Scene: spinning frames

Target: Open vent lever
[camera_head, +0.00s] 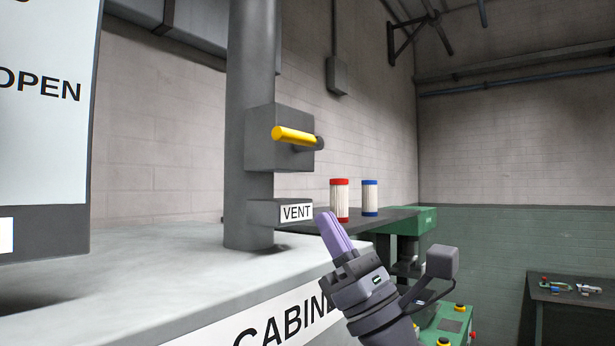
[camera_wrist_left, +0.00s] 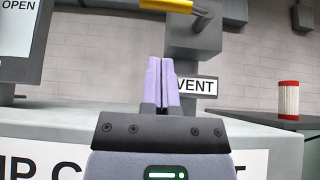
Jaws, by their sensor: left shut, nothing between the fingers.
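The vent lever (camera_head: 294,136) is a yellow handle on a dark pivot, fixed to a grey box (camera_head: 262,150) on a vertical grey pipe (camera_head: 251,60). The handle lies roughly level and points left. A white VENT label (camera_head: 296,212) is below it. In the left wrist view the yellow lever (camera_wrist_left: 168,7) shows at the top edge, partly cut off. My left gripper (camera_head: 329,216) has purple fingers, shut and empty. It is below and to the right of the lever in the head view, apart from it. In the wrist view its fingertips (camera_wrist_left: 161,62) are below the lever. My right gripper is not in view.
The pipe stands on a light grey cabinet top (camera_head: 180,262). An OPEN sign panel (camera_head: 45,140) stands at the left. Red-capped (camera_head: 339,200) and blue-capped (camera_head: 370,198) filters stand on a dark shelf behind my gripper. A table (camera_head: 575,300) is at the far right.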

